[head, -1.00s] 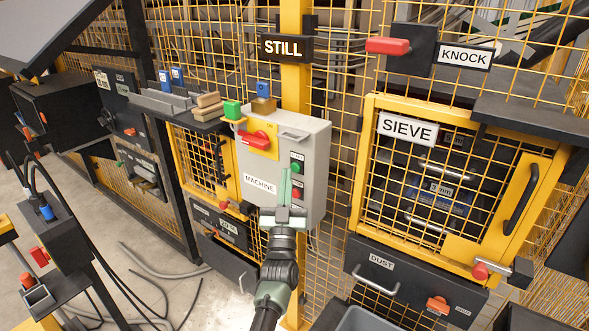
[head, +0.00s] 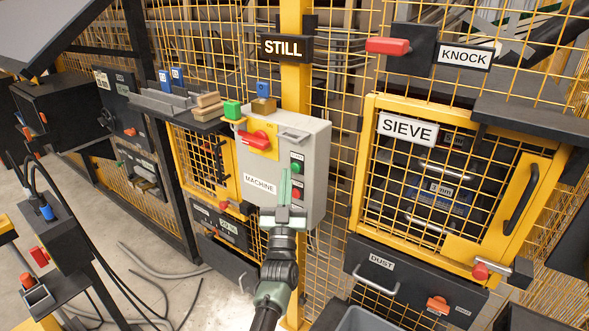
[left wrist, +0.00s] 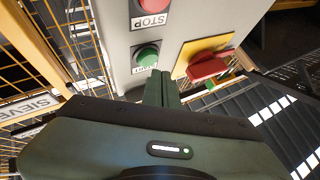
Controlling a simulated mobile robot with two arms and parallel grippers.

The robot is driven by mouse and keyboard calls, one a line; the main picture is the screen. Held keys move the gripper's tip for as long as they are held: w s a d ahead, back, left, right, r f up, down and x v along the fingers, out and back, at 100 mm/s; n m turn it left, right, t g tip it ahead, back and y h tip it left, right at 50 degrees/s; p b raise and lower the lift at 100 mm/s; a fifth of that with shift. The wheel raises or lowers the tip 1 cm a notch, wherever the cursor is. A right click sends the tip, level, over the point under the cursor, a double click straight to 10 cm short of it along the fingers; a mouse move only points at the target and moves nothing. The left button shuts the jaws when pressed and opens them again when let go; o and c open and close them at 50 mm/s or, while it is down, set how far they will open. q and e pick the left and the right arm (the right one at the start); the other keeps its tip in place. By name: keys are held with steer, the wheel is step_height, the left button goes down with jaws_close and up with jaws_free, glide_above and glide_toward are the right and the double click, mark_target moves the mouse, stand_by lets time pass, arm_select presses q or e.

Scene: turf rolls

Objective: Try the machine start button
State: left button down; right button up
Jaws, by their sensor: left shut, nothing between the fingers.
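The grey machine box (head: 262,164) hangs on the yellow post, with a MACHINE label on its front. Its green start button (head: 295,169) sits above the red stop button (head: 297,193) on the narrow right face. In the left wrist view the green button (left wrist: 147,57) is just beyond my fingertips and a little left of them; I cannot tell whether they touch it. The red stop button (left wrist: 153,5) is at the top edge there. My left gripper (head: 286,172) is shut and empty, its fingers pointing up in front of the box. My right gripper is out of view.
A red switch handle (head: 253,140) on a yellow plate sticks out of the box front. Green and brass blocks sit on or by the box top. The yellow SIEVE door (head: 449,190) stands to the right, above the DUST drawer (head: 414,283). Mesh fencing surrounds the box.

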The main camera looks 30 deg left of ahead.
arm_select(q)
steer(key=shift+w, duration=0.15)
steer(key=shift+w+b, duration=0.3)
steer(key=shift+w+b, duration=0.3)
steer(key=shift+w, duration=0.1)
stand_by(0.8)
steer(key=shift+s, duration=0.1)
steer(key=shift+s+p, duration=0.5)
steer(key=shift+s, duration=0.25)
steer(key=shift+s+a+p, duration=0.2)
steer(key=shift+s+p, duration=1.25)
steer(key=shift+s, duration=1.05)
